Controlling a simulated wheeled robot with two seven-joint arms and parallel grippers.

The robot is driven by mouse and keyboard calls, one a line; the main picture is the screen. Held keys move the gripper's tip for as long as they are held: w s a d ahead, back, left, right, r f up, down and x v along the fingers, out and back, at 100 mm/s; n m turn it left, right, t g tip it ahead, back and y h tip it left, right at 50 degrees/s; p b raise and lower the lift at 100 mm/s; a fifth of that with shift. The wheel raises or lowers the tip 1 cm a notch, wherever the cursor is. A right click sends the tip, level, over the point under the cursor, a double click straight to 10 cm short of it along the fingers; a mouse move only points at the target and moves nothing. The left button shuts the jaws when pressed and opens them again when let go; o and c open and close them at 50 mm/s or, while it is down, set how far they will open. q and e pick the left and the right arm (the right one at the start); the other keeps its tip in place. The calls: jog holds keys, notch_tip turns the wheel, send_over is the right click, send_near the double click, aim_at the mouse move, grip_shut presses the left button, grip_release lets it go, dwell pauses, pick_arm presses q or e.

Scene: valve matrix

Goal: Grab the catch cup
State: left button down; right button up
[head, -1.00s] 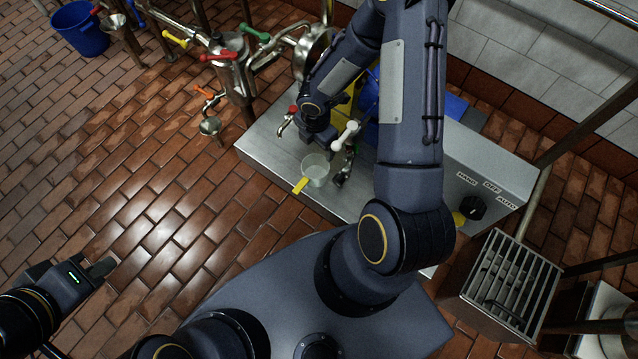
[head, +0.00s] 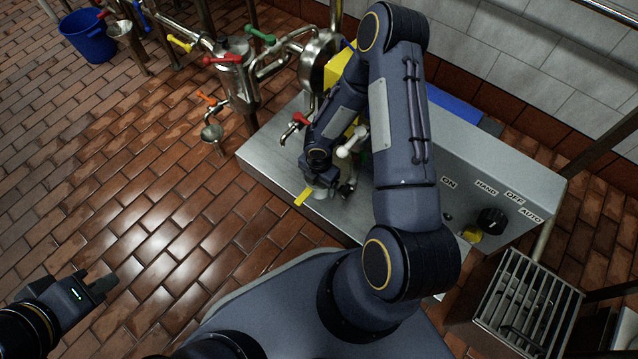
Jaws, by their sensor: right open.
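The catch cup (head: 318,194) stands on the steel bench top near its front edge. It is mostly hidden under my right gripper; a little of its pale side and its yellow tab (head: 302,197) show. My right gripper (head: 322,181) is open, pointing down right over the cup. Whether its fingers reach around the cup is hidden. My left gripper (head: 100,287) is out over the brick floor at the lower left, far from the cup; its jaw gap is not clear.
A red-handled tap (head: 299,119) and a white-handled valve (head: 352,142) stand close behind my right gripper. Pipes with coloured handles run at the upper left. A control box with a black knob (head: 491,220) is at the right.

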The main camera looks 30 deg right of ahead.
jog(key=c, duration=0.6)
jog(key=shift+r, duration=0.2)
